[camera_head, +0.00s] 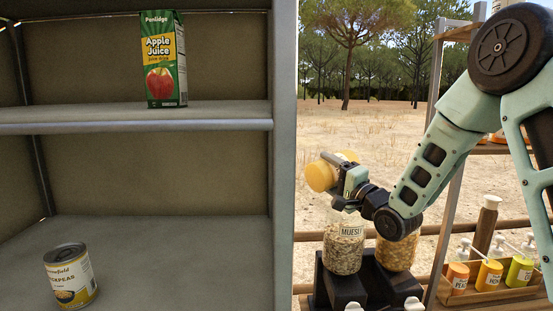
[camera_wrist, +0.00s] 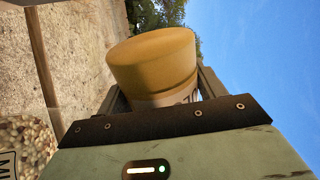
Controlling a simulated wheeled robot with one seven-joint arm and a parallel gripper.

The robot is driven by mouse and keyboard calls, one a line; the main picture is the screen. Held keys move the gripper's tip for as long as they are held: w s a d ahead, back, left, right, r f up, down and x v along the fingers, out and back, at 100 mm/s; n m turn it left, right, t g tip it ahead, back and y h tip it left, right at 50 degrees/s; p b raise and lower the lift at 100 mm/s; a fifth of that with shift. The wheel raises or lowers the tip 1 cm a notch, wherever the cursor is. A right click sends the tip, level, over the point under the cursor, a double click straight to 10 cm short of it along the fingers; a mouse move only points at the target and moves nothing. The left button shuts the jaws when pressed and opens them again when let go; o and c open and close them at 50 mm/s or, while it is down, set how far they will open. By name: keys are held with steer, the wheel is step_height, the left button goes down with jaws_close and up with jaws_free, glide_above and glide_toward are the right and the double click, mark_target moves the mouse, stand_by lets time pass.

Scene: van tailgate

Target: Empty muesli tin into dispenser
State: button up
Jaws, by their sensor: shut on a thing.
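My gripper (camera_head: 333,177) is shut on a yellow, round, lid-like thing (camera_head: 319,176), held tilted above the dispensers. The wrist view shows its yellow top and a paler band below (camera_wrist: 155,65) between the jaws. I cannot tell whether it is a lid or the capped end of a tin. The muesli dispenser (camera_head: 343,248) is a clear jar labelled MUESLI, with oat-like flakes inside. It stands upright below my gripper, and my gripper hides its top. Its contents show at the lower left of the wrist view (camera_wrist: 28,135). No separate muesli tin can be made out.
A second clear dispenser (camera_head: 397,254) with yellowish contents stands close on the right. A crate (camera_head: 455,299) of pump bottles is farther right. On the left, a shelf (camera_head: 140,116) holds an apple juice carton (camera_head: 162,60); a chickpea can (camera_head: 70,277) stands below.

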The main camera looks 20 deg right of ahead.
mark_target(330, 185)
steer(key=shift+s+a+r+n, duration=0.1)
steer(key=shift+s+a+n, duration=0.2)
steer(key=shift+s+n, duration=0.15)
steer(key=shift+a+n+y, duration=0.3)
steer(key=shift+n, duration=0.15)
steer(key=a+n, duration=0.1)
steer(key=n+b, duration=0.1)
steer(key=n, duration=0.1)
steer(key=a+n+g+y+b, duration=0.1)
steer(key=n, duration=0.1)
steer(key=shift+s+a, duration=0.35)
steer(key=n+b, duration=0.1)
steer(key=d+f+n+g+y+b, duration=0.1)
steer(key=n+b, duration=0.1)
steer(key=shift+w+d+f+n, duration=0.1)
steer(key=shift+w+f+n, duration=0.05)
steer(key=shift+f+n, duration=0.15)
steer(key=n+b, duration=0.1)
steer(key=f+n+b, duration=0.1)
steer(key=n, duration=0.1)
steer(key=d+n+g+b, duration=0.1)
steer(key=shift+w+f+n, duration=0.15)
steer(key=shift+f+n, duration=0.05)
steer(key=shift+n, duration=0.2)
steer(key=n, duration=0.1)
steer(key=n+b, duration=0.2)
steer(key=shift+w+d+f+g, duration=0.1)
steer(key=shift+d+f+g, duration=0.15)
steer(key=shift+d+g, duration=0.15)
